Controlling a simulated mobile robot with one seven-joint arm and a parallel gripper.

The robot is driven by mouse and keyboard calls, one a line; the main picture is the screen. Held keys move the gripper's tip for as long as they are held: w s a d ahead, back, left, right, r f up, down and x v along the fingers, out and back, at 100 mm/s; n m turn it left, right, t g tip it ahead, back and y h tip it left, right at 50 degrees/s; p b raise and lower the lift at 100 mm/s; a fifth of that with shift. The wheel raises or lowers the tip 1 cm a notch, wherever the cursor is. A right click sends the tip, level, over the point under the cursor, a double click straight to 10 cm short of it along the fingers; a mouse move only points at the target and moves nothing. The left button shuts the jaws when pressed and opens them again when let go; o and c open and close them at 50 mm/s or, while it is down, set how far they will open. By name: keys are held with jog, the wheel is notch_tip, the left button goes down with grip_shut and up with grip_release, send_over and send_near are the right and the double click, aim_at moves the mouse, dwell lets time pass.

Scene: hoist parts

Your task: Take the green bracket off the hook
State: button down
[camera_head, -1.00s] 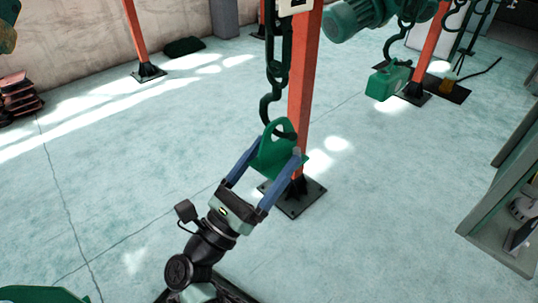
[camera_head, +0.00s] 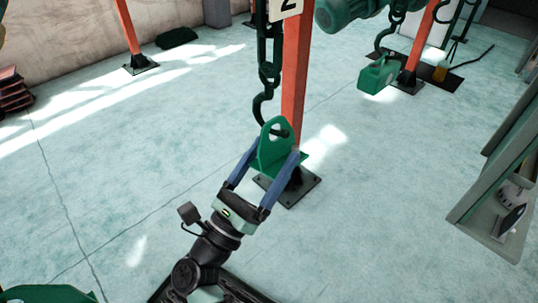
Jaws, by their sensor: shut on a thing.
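The green bracket (camera_head: 269,158) has an upright plate with a rounded top and a large hole, on a flat base. My gripper (camera_head: 274,157) reaches up from below, its two blue fingers shut on the base from either side. The dark hook (camera_head: 257,108) hangs from a chain directly above and to the left of the bracket.
An orange post (camera_head: 296,75) with a dark floor plate stands right behind the bracket. A green block (camera_head: 376,77) hangs on another hook at upper right. A grey-green cabinet (camera_head: 500,200) stands at the right. Open floor lies to the left.

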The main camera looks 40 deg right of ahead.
jog(key=shift+s+r, duration=0.15)
jog(key=shift+r, duration=0.1)
jog(key=shift+s+d+r+n+t+p, duration=0.1)
jog(key=shift+s+r+n+t+p, duration=0.1)
jog(key=shift+s+n+t+p, duration=0.5)
jog(key=shift+w+p, duration=0.1)
jog(key=shift+p, duration=0.2)
jog(key=shift+s+d+r, duration=0.1)
jog(key=shift+s+r, duration=0.25)
jog(key=shift+s, duration=0.3)
jog(key=shift+s, duration=0.15)
jog(key=shift+s+d+r+m+g, duration=0.15)
jog(key=shift+s+m+g, duration=0.1)
jog(key=shift+s, duration=0.2)
jog(key=shift+s+r+m+g, duration=0.1)
jog(key=shift+s+m+g, duration=0.15)
jog(key=shift+s, duration=0.15)
